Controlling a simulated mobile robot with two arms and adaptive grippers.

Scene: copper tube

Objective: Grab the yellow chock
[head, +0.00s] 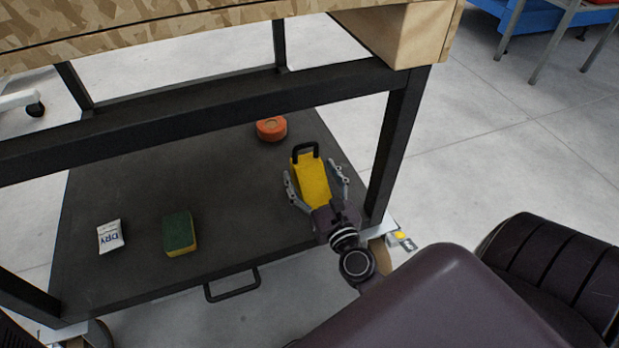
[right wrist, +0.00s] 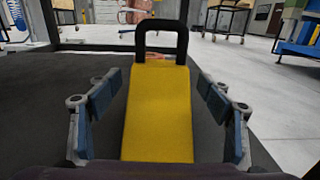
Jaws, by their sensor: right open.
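The yellow chock (head: 312,180) is a wedge with a black handle at its far end. It sits on the dark lower shelf of the cart, near the right side. My right gripper (head: 316,182) is open, with one finger on each side of the chock. In the right wrist view the chock (right wrist: 158,112) lies between the blue-padded fingers (right wrist: 163,90), with a visible gap on both sides. My left gripper is not in view.
The dark shelf (head: 120,185) also holds an orange round object (head: 271,128), a green and yellow sponge (head: 180,232) and a white packet (head: 110,236). A black frame bar (head: 200,115) and post (head: 393,150) border the shelf, under a wooden top (head: 150,30).

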